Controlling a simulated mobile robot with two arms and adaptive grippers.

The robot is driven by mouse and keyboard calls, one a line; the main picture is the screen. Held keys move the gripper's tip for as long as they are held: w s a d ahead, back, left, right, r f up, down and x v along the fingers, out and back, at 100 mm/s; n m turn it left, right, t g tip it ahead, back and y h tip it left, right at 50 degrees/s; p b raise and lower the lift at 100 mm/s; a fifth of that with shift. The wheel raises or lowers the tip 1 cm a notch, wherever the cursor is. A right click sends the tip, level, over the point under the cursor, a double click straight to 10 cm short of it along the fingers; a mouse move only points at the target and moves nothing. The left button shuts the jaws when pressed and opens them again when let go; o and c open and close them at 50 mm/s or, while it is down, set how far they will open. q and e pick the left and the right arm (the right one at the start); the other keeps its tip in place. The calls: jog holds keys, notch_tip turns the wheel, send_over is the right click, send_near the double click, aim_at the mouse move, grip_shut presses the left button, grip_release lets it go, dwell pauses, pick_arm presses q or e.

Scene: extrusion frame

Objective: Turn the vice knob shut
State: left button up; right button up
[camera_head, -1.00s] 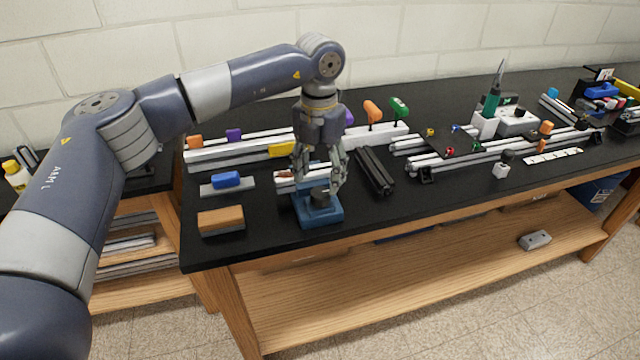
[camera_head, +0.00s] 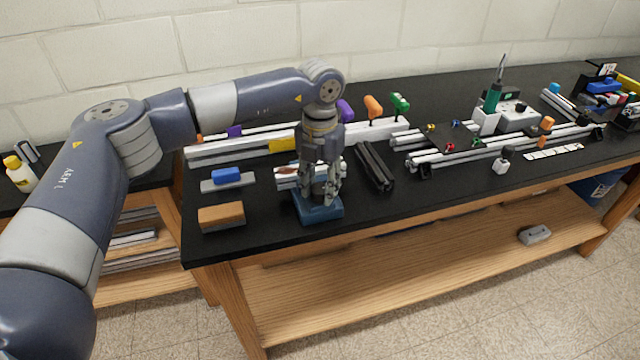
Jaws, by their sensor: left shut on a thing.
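The blue vice (camera_head: 327,214) sits near the front edge of the black bench top. My left gripper (camera_head: 322,197) points down over it from above. Its fingers are around the dark vice knob (camera_head: 319,188) on top of the vice and are shut on it. The fingers hide most of the knob and the upper part of the vice, so how far the jaws are closed cannot be seen. My right gripper is not in view.
Left of the vice lie a wooden block (camera_head: 221,215) and a blue-topped block (camera_head: 227,175). Dark extrusion bars (camera_head: 375,166) lie close on its right. Long silver extrusions (camera_head: 250,146) with coloured handles run behind. The bench front edge is near.

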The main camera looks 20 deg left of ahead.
aim_at(320, 188)
pick_arm(q)
jog(key=shift+f+m+b, duration=0.1)
jog(key=shift+m+b, duration=0.55)
jog(key=shift+m, duration=0.85)
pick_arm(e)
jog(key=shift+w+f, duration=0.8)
pick_arm(q)
jog(key=o, duration=1.1)
jog(key=shift+c, duration=0.2)
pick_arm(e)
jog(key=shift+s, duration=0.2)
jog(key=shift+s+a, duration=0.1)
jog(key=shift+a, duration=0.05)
pick_arm(q)
jog(key=shift+r, duration=0.3)
notch_tip(320, 188, up, 12)
jog(key=shift+f, duration=0.15)
